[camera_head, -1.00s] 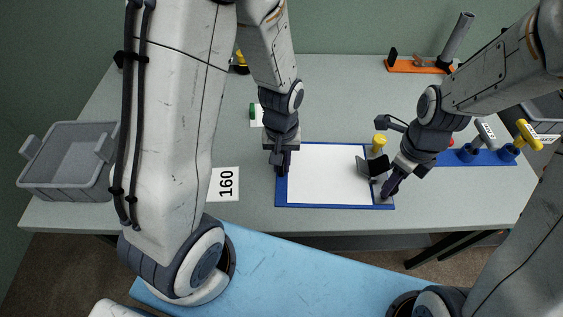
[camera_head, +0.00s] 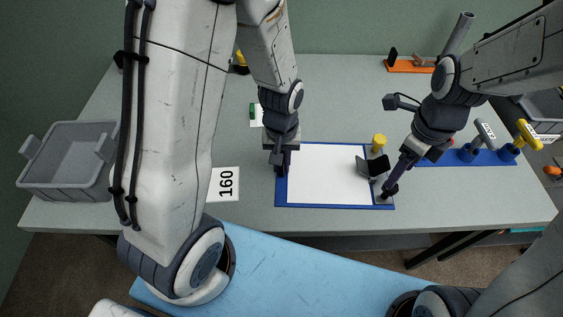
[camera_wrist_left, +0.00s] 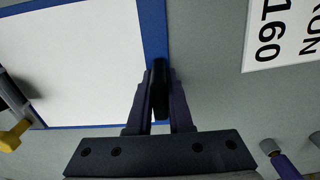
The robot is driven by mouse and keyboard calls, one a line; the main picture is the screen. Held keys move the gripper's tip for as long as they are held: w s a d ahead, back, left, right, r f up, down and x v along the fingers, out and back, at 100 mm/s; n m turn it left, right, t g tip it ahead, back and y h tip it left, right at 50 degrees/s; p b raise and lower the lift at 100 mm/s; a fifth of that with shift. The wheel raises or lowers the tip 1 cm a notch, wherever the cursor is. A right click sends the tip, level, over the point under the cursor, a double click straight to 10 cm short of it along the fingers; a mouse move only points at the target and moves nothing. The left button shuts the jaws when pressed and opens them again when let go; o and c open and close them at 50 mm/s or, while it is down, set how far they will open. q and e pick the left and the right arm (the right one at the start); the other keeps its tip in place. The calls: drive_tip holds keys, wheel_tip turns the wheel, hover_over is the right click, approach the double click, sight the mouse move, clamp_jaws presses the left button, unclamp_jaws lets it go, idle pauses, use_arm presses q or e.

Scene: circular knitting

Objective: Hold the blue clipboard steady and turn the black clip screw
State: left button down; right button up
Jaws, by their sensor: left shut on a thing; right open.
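The blue clipboard (camera_head: 335,207) lies flat on the table with a white sheet on it. A dark metal clip (camera_head: 372,166) stands at its right end. My left gripper (camera_head: 281,170) is at the clipboard's left edge. In the left wrist view, its purple fingers (camera_wrist_left: 158,97) are closed around a black piece (camera_wrist_left: 160,80) at the blue border (camera_wrist_left: 152,30). My right gripper (camera_head: 397,178) is open, tilted down just above the black clip screw (camera_head: 389,191) at the clipboard's right front corner. Whether its fingers touch the screw cannot be told.
A yellow knob (camera_head: 379,141) stands behind the clip. A blue rack (camera_head: 485,157) with grey and yellow handles is to the right. A grey bin (camera_head: 68,178) and a white "160" card (camera_head: 224,184) are to the left. An orange holder (camera_head: 408,66) is at the back.

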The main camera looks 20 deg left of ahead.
use_arm(q)
drive_tip(key=shift+s+f, duration=0.1)
drive_tip(key=shift+s, duration=0.05)
use_arm(e)
drive_tip(key=shift+r, duration=0.35)
wheel_tip(320, 180, up, 6)
wheel_tip(320, 180, down, 12)
idle(0.5)
